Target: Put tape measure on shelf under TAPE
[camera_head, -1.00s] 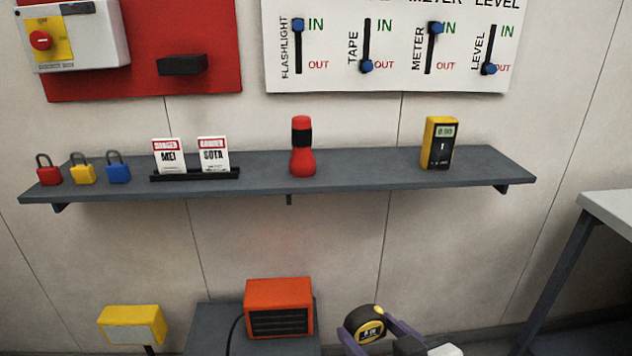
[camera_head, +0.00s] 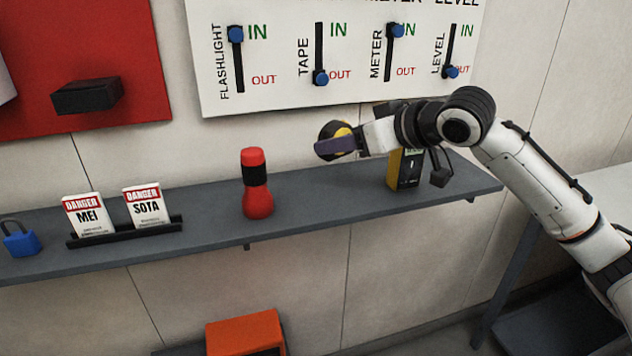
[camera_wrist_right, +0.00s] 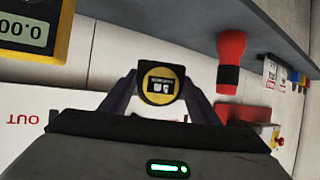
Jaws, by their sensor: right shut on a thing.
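The black and yellow tape measure (camera_head: 332,130) is held by my right gripper (camera_head: 337,145), which is shut on it. It also shows between the fingers in the right wrist view (camera_wrist_right: 160,86). The gripper is in the air above the shelf (camera_head: 320,195), between the red flashlight (camera_head: 256,185) and the yellow meter (camera_head: 394,172). My forearm partly covers the meter. On the board (camera_head: 210,80) above, the TAPE slider (camera_head: 320,78) is at OUT. The FLASHLIGHT and METER sliders are at IN, and the LEVEL slider is at OUT. My left gripper is not in view.
A black rack with two danger tags (camera_head: 127,230) and a blue padlock (camera_head: 20,238) stand on the left of the shelf. The shelf between flashlight and meter is clear. An orange box (camera_head: 245,335) sits below.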

